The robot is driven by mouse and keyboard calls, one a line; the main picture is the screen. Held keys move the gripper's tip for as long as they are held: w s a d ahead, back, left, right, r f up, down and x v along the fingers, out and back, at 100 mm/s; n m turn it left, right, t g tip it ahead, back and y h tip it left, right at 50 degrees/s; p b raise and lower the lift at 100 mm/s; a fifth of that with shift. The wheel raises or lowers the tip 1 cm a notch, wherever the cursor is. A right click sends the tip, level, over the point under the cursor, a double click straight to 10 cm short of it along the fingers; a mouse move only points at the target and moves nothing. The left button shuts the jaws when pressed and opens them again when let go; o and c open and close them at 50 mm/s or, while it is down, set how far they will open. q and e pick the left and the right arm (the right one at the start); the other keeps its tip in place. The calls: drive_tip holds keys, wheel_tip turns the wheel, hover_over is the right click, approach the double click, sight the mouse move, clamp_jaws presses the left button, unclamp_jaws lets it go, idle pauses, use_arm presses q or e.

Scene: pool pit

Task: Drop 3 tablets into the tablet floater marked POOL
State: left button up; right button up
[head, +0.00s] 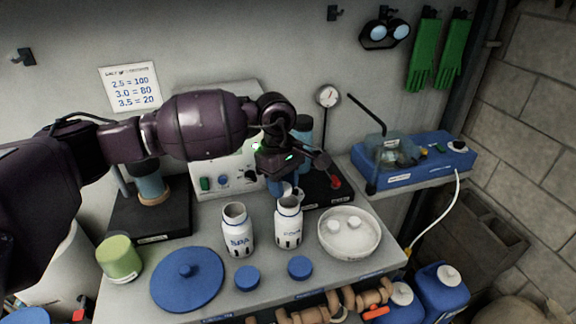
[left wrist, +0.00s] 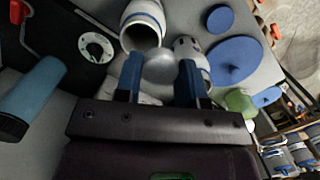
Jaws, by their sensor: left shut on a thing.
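My left gripper (head: 284,186) is shut on a white tablet (left wrist: 160,68), held between its blue fingers. In the head view it hangs above and slightly behind the mouth of the right white floater (head: 289,228), whose small lettering seems to read POOL. That floater stands upright and uncapped; its open mouth also shows in the left wrist view (left wrist: 143,36), just beyond the tablet. The other open white floater (head: 238,238), marked SPA, stands to its left. A white dish (head: 350,254) to the right holds two white tablets (head: 343,225). My right gripper is not in view.
Two small blue caps (head: 247,278) lie in front of the floaters. A large blue lid (head: 187,280) and a green tub (head: 121,258) are at the left. A grey control box (head: 222,180) and a black stand (head: 325,192) are behind. A blue device (head: 420,160) sits at the right.

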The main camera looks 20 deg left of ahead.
sight(288, 189)
use_arm(q)
drive_tip(key=n, duration=0.1)
drive_tip(key=w+r+n, duration=0.1)
drive_tip(key=n, duration=0.1)
drive_tip(key=shift+w+d+r, duration=0.1)
drive_tip(key=shift+w+d, duration=0.1)
drive_tip(key=shift+w+f+n+t+b, duration=0.2)
drive_tip(key=shift+f+n, duration=0.35)
drive_tip(key=shift+f, duration=0.7)
drive_tip(key=shift+w+f+n+t+b, duration=0.1)
drive_tip(key=shift+w+f+n+b, duration=0.15)
drive_tip(key=shift+f+n, duration=0.65)
drive_tip(key=shift+f+m, duration=0.35)
drive_tip(key=shift+f, duration=0.25)
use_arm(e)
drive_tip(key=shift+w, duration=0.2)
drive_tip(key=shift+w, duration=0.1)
use_arm(q)
drive_tip(key=shift+b, duration=0.3)
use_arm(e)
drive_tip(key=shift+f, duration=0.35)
use_arm(q)
drive_tip(key=o, duration=1)
